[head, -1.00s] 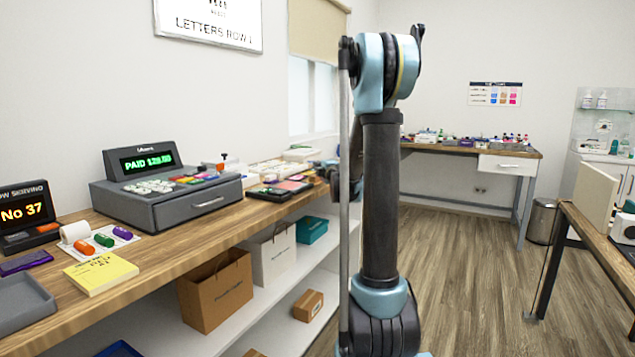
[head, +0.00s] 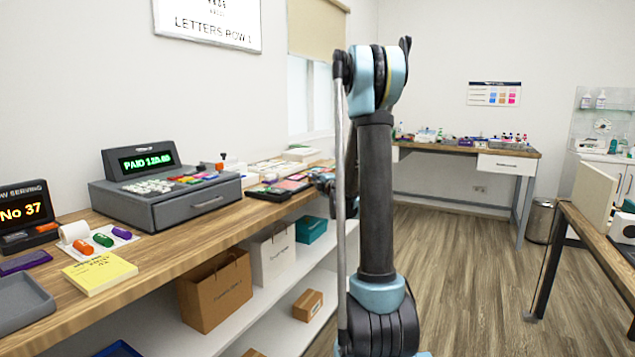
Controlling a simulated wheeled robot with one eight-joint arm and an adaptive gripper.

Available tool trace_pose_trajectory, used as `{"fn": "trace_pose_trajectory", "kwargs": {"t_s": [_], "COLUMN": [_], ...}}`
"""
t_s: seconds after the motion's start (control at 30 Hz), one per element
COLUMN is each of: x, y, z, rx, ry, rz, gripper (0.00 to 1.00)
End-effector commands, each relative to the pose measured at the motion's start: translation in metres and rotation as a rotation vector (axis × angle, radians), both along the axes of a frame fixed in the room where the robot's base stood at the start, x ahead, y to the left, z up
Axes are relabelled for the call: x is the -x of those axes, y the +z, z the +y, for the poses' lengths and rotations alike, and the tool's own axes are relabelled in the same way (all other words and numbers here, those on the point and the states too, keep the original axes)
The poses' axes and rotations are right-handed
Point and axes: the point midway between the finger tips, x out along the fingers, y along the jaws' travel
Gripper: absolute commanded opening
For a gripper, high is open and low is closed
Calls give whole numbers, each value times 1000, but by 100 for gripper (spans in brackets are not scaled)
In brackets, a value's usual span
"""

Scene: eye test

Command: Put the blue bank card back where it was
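I cannot make out a blue bank card in the head view. My arm stands upright in the middle of the picture. What looks like my gripper (head: 323,181) shows small and dark at the right end of the long wooden counter (head: 215,233), partly hidden behind my arm. I cannot tell whether it is open or shut, or whether it holds anything. The grey cash register (head: 165,190) on the counter reads "PAID" with an amount.
A yellow note pad (head: 100,272), a grey tray (head: 22,305) and a "No 37" display (head: 27,212) are on the counter's left. Paper bags (head: 215,290) stand on the shelf below. A wooden table (head: 600,240) is at right. Floor between is clear.

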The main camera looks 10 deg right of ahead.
Motion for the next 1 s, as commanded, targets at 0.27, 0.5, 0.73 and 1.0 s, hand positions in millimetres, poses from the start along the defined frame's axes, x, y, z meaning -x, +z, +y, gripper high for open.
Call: {"fn": "trace_pose_trajectory", "kwargs": {"t_s": [0.27, 0.5, 0.73, 1.0], "x": [0, 20, 63, 103], "y": [0, 0, 0, 0], "z": [0, -3, -11, -18], "rx": [0, 0, 0, 0], "ry": [0, 0, 0, 1], "rz": [0, 0, 0, 0], "gripper": [13, 13, 13, 13]}}
